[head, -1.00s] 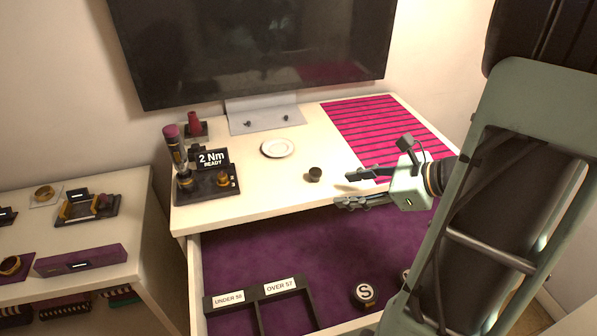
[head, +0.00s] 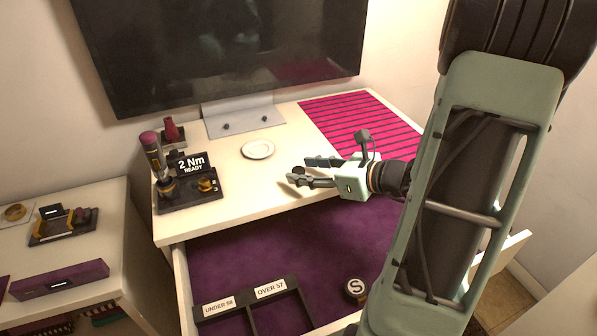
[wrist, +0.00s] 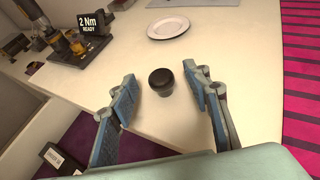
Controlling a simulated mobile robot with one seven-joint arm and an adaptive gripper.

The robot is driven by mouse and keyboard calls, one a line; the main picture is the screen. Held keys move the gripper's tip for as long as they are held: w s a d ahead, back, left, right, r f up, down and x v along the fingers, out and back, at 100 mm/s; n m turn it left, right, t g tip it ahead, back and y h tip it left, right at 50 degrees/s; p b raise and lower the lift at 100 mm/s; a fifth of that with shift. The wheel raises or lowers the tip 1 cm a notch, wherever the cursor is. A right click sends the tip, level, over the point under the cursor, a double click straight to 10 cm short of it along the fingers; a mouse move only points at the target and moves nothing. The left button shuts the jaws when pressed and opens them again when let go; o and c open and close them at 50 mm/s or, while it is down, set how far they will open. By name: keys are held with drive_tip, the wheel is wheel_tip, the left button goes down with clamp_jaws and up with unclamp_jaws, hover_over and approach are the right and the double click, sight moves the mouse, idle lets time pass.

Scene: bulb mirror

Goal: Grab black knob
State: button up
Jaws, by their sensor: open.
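The black knob (wrist: 160,80) stands on the white desk top near its front edge. In the wrist view it lies between and slightly beyond the tips of my open gripper (wrist: 162,84), with a gap to each finger. In the head view the knob (head: 298,171) is a small dark shape, mostly covered by the fingertips. My gripper (head: 299,170) reaches in from the right, low over the desk, and holds nothing.
A white plate (head: 258,149) lies behind the knob. A torque station with a "2 Nm READY" sign (head: 192,164) stands to the left. A striped pink mat (head: 365,125) covers the right side. An open purple-lined drawer (head: 230,260) is below, holding a round "S" piece (head: 356,288).

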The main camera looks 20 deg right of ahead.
drive_tip(key=shift+x, duration=1.2)
clamp_jaws()
drive_tip(key=shift+r, duration=0.15)
